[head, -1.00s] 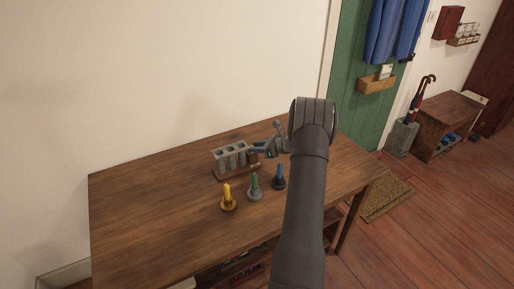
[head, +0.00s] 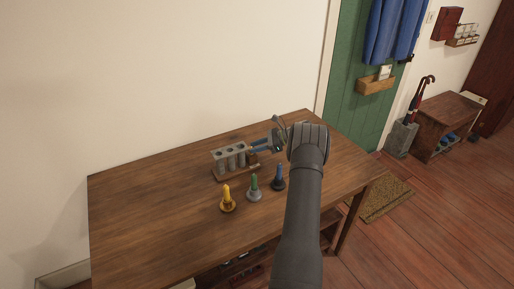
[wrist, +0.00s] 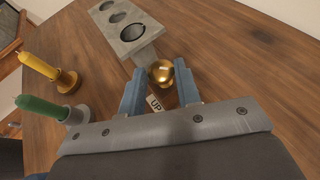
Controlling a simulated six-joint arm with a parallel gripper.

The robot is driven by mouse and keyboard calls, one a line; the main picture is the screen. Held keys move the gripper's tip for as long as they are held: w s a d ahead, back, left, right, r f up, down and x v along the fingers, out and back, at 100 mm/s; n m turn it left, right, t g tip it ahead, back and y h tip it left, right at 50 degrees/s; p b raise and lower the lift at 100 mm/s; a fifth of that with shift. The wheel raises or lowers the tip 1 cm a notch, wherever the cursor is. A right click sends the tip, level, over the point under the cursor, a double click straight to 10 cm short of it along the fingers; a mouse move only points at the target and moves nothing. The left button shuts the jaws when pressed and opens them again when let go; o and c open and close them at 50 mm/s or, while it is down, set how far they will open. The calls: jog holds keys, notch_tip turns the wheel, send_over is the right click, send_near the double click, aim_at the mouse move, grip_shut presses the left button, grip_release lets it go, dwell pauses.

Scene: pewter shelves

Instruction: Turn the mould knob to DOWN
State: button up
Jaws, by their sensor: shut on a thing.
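The grey candle mould (head: 229,158) stands on a wooden base on the table, with several round openings along its top. It also shows at the top of the wrist view (wrist: 128,43). The round brass mould knob (wrist: 161,72) is at the end of the mould nearest my gripper. My gripper (wrist: 158,84) has its blue fingers on either side of the knob and is shut on it. A small tag reading UP (wrist: 154,103) lies below the knob between the fingers. In the head view my gripper (head: 257,147) hides most of the knob.
Yellow (head: 227,199), green (head: 254,188) and blue (head: 279,178) candles stand in holders in front of the mould. The wooden table (head: 150,215) is bare on the left. A green door (head: 351,115) and a doormat (head: 388,199) lie beyond its right end.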

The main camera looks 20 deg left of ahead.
jog(key=shift+w+a+n+g+h, duration=0.1)
jog(key=shift+w+n+g+h, duration=0.15)
jog(key=shift+n+g, duration=0.75)
jog(key=shift+n+g+h, duration=0.25)
jog(key=shift+n+g, duration=0.05)
jog(key=shift+g, duration=0.2)
jog(key=o, duration=1)
jog(key=shift+c, duration=0.2)
jog(key=shift+r, duration=0.35)
jog(key=s+d+r, duration=0.2)
jog(key=d+r, duration=0.8)
jog(key=d, duration=0.1)
jog(key=shift+s+d+r, duration=0.15)
jog(key=shift+d+r, duration=0.05)
